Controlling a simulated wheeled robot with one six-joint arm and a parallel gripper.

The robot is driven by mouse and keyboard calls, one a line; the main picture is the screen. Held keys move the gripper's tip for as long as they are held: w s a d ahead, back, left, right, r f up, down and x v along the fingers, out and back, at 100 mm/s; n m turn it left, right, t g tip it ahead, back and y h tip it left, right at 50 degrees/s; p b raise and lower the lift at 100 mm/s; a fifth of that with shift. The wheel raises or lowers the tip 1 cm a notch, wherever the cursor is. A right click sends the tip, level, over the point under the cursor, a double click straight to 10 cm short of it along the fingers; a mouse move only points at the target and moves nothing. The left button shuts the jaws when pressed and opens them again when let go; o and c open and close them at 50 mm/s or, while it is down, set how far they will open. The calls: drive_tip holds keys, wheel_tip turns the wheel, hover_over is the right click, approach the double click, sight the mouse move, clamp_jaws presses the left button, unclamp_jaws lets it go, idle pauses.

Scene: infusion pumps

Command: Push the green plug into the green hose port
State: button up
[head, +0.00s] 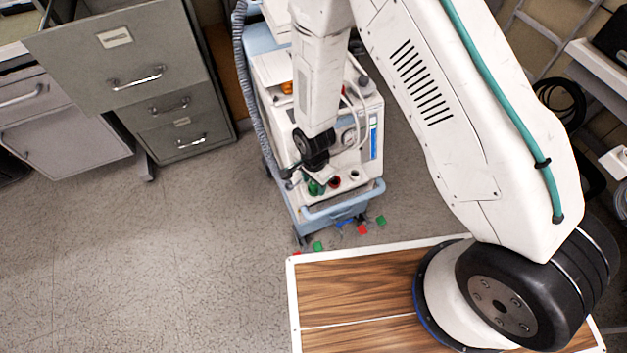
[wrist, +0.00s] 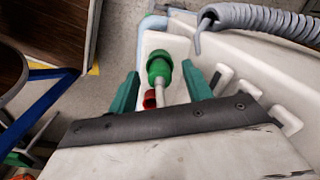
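In the wrist view, a green cup-shaped fitting (wrist: 159,67) with a white stem lies between the fingertips of my gripper (wrist: 160,72). I cannot tell for certain whether it is the plug or the hose port. My gripper's two teal fingers are apart, with a gap on each side of the fitting. In the head view, my gripper (head: 300,174) is low over the cart's front top, beside a green part (head: 316,187). My gripper partly hides this area.
A red port (wrist: 150,99) is close to the left finger. A grey coiled hose (wrist: 260,17) crosses the upper right. The white and blue pump cart (head: 340,210) stands by grey drawers (head: 130,65). Small coloured pieces (head: 362,229) lie on the floor.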

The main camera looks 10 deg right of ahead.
drive_tip(key=shift+r, duration=0.1)
wheel_tip(320, 180, up, 8)
drive_tip(key=shift+f, duration=0.2)
idle(0.4)
drive_tip(key=shift+s+d+n, duration=0.1)
drive_tip(key=shift+s+n, duration=0.05)
drive_tip(key=shift+n, duration=0.25)
drive_tip(key=s+d+r+n, duration=0.3)
drive_tip(key=s+d+r, duration=0.3)
drive_tip(key=r, duration=0.7)
drive_tip(key=s+d+r+n+t, duration=0.1)
drive_tip(key=s+d+r+n, duration=0.2)
drive_tip(key=r, duration=1.1)
drive_tip(key=s+d+r+n, duration=0.3)
drive_tip(key=s+d+r, duration=0.7)
drive_tip(key=r, duration=0.3)
drive_tip(key=shift+d+r+n, duration=0.3)
drive_tip(key=shift+d+r, duration=0.05)
drive_tip(key=shift+d, duration=0.4)
